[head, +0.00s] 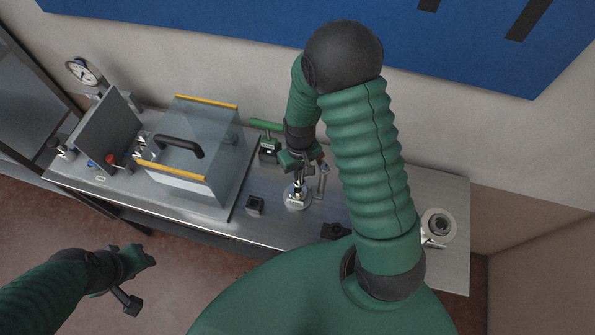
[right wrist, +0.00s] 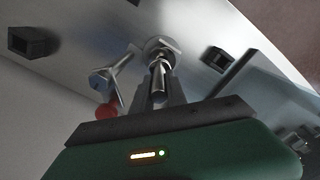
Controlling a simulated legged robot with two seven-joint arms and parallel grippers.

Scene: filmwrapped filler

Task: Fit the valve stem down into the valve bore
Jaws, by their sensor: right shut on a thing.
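My right gripper (head: 298,172) points down over a round metal valve body (head: 297,199) on the bench. In the right wrist view its fingers (right wrist: 163,92) are shut on a slim shiny valve stem (right wrist: 158,68). The far end of the stem lines up with the valve body (right wrist: 161,46). I cannot tell whether its tip is inside the bore or just above it; the bore itself is hidden. My left gripper (head: 136,278) hangs in front of the bench at the lower left, with its fingers apart and empty.
A clear guard box with yellow edges (head: 207,176) stands left of the valve. A metal post (head: 322,183) is close on its right, with a red ball (right wrist: 106,111) near it. A small black block (head: 255,205) and a white roll (head: 438,226) also stand on the bench (head: 455,194).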

